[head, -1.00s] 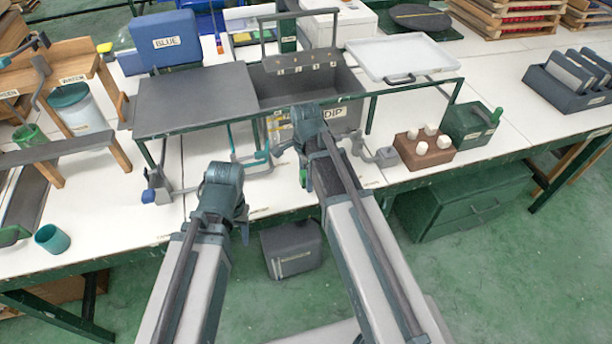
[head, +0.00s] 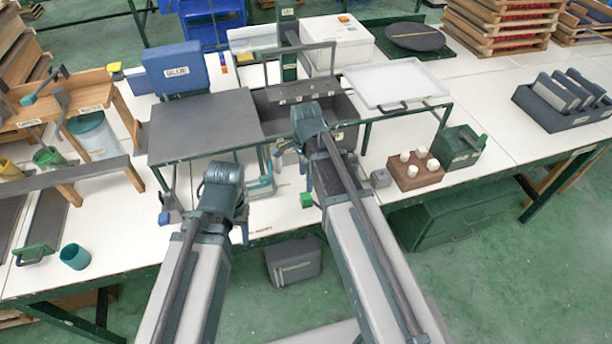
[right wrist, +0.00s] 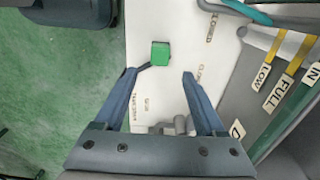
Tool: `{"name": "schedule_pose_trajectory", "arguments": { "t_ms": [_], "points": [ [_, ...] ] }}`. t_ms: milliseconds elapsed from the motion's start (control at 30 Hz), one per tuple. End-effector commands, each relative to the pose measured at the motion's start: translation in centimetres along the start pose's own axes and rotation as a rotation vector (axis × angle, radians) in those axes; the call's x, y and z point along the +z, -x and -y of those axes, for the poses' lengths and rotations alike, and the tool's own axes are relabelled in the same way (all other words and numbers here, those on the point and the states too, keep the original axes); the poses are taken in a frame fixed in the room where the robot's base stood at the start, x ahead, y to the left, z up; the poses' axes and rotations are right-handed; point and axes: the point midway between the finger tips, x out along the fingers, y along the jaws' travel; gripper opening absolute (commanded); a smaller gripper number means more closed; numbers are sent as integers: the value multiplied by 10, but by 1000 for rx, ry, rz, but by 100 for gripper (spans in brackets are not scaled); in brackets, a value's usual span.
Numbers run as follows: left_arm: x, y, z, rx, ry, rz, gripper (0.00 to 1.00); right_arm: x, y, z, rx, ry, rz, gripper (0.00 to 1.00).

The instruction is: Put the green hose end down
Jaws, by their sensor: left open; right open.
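The green hose end (head: 306,199) is a small green block on the white tabletop near its front edge. In the right wrist view the green hose end (right wrist: 160,53) lies just beyond the fingertips, with a short dark stem towards the left finger. My right gripper (head: 298,178) is open above the table beside it; the right wrist view shows its two fingers (right wrist: 159,74) apart with nothing between the tips. Whether the stem touches a finger I cannot tell. My left gripper (head: 240,225) is open at the table's front edge, partly hidden by its own wrist.
A dark bin (head: 345,105) stands behind the right gripper, with a grey board (head: 205,125) to its left. A teal cup (head: 75,256) stands front left.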

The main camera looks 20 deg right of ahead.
Motion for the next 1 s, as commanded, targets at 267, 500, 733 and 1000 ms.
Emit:
{"name": "schedule_pose_trajectory", "arguments": {
  "t_ms": [267,500,733,1000],
  "points": [
    [1,15,2,0,0,0,55,0,15,0,0,1,0,72],
    [1,14,1,0,0,0,55,28,15,-28,13,334,-15,72],
    [1,14,1,0,0,0,55,76,15,-86,56,1090,-41,72],
    [1,14,1,0,0,0,55,104,16,-132,106,1718,-50,72]
  ]
}}
